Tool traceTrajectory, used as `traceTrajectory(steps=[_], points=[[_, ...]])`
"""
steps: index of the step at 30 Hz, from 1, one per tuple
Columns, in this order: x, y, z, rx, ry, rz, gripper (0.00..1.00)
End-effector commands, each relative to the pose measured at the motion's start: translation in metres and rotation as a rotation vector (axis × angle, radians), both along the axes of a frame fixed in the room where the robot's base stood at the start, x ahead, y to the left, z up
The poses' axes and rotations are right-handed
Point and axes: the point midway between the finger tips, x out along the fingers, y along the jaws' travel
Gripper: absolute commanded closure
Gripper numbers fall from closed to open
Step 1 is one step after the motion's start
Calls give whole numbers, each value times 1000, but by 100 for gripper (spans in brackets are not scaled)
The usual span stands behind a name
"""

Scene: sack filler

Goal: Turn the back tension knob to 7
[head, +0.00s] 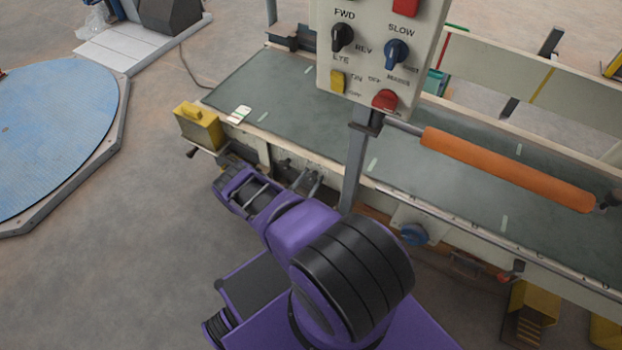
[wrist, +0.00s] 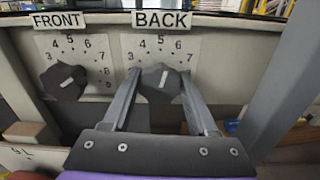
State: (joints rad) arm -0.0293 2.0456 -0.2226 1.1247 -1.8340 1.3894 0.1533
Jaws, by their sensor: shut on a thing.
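The back tension knob (wrist: 158,85) is dark and round, on a pale plate under the BACK label (wrist: 163,19) in the wrist view. The dial numbers 3 to 7 show around it. Its white mark points up and a little right, between 5 and 6. My gripper (wrist: 160,76) has one finger on each side of this knob and is shut on it. The knob's lower part is partly hidden behind my gripper. In the head view, my purple arm reaches to the conveyor's near side; the knob cannot be made out there.
The front knob (wrist: 63,82) sits close on the left, its mark pointing right and slightly up. A grey post (wrist: 284,75) stands close on the right. In the head view, a control box (head: 365,70) and an orange roller (head: 505,170) stand above the conveyor (head: 300,115).

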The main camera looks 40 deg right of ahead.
Motion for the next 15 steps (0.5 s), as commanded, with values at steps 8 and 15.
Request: traceTrajectory(steps=[8, 15], points=[[0, -1, 1, 8, -22, 0, 100], [1, 0, 1, 65, -168, 2, 100]])
